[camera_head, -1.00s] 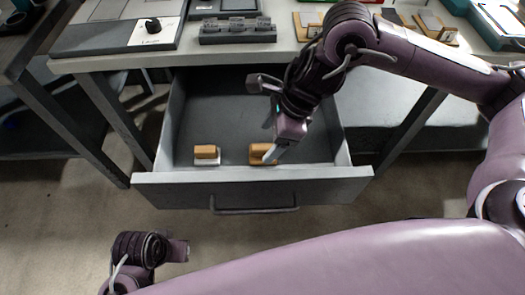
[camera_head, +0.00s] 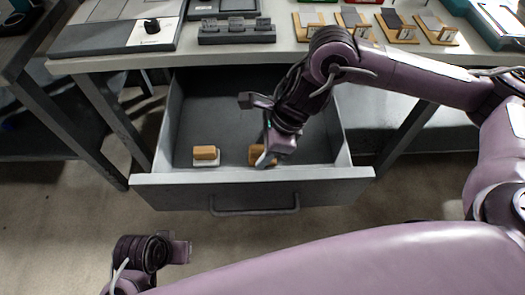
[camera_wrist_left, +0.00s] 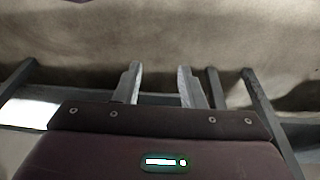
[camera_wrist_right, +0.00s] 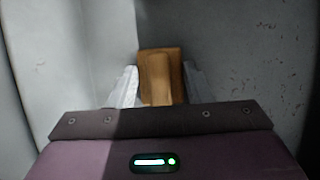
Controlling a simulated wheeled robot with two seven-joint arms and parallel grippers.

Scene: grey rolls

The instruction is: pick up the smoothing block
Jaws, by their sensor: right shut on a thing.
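Two small blocks with tan wooden tops lie in the open grey drawer (camera_head: 225,175). The left block (camera_head: 205,153) has a pale base and stands free. The right block (camera_head: 256,155) is partly hidden by my right gripper (camera_head: 264,158). In the right wrist view that block (camera_wrist_right: 160,75) sits between the fingers, which are shut on its wooden part; its base is hard to make out. I cannot tell whether it is clear of the drawer floor. My left gripper (camera_head: 182,249) is low in front of the drawer; its fingers (camera_wrist_left: 159,85) are apart with nothing between them.
The drawer hangs under a pale worktop (camera_head: 290,52). Its front panel with a handle (camera_head: 255,205) faces me. On the worktop stand a dark slotted holder (camera_head: 237,32) and several small wooden stands (camera_head: 397,28). The drawer floor behind the blocks is clear.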

